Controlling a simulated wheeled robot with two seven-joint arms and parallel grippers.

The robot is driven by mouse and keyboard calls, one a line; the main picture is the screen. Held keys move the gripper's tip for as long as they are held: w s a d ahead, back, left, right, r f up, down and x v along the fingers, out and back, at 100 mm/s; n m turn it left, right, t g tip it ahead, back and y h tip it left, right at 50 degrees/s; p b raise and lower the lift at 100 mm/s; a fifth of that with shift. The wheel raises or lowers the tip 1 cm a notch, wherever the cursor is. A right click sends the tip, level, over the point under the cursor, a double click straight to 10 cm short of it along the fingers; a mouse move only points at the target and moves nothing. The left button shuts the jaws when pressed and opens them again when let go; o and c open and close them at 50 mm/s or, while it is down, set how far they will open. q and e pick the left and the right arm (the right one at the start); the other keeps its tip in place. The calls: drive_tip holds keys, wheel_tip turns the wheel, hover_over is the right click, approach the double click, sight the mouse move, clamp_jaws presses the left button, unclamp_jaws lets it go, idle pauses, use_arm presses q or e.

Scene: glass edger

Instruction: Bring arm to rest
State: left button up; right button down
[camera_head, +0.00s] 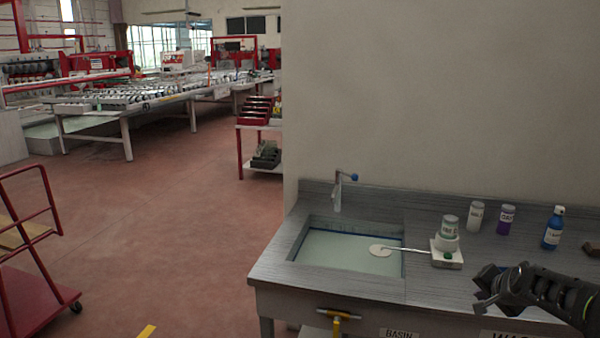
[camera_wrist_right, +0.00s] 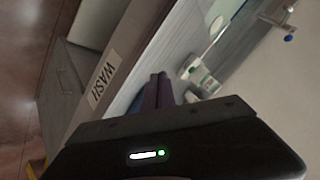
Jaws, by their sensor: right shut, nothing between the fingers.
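My right gripper (camera_head: 486,291) is at the lower right of the head view, in front of the counter's right part. It is shut and empty. Its dark fingers also show in the right wrist view (camera_wrist_right: 160,90), with the counter and the WASH label (camera_wrist_right: 103,77) beyond them. The grey counter (camera_head: 350,283) has a basin (camera_head: 335,252) of pale liquid set into its left part. My left gripper is in neither view.
On the counter stand a small white stand with a jar (camera_head: 447,243), a white-lidded jar (camera_head: 476,216), a purple jar (camera_head: 506,219) and a blue bottle (camera_head: 553,228). A tap (camera_head: 338,190) rises behind the basin. A red cart (camera_head: 30,270) stands left.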

drive_tip(key=s+a+f+n+g+y, duration=0.25)
drive_tip(key=s+a+f, duration=0.35)
drive_tip(key=a+f, duration=0.65)
drive_tip(key=s+a+f+n+g+y, duration=0.1)
drive_tip(key=s+a+f+n, duration=0.4)
drive_tip(key=a+f, duration=0.8)
drive_tip(key=s+a+f+g+y, duration=0.1)
drive_tip(key=s+a+f, duration=0.2)
drive_tip(key=s+a, duration=0.2)
drive_tip(key=s+a+f+n+g+y, duration=0.1)
drive_tip(key=s+a+f, duration=0.3)
drive_tip(key=s, duration=0.8)
drive_tip(key=s+a+f+n+g+y, duration=0.1)
drive_tip(key=s+a+f+g, duration=0.2)
drive_tip(key=s+a, duration=0.4)
drive_tip(key=shift+s+f, duration=0.55)
drive_tip(key=shift+s, duration=0.15)
drive_tip(key=shift+d+n, duration=0.1)
drive_tip(key=shift+n, duration=0.15)
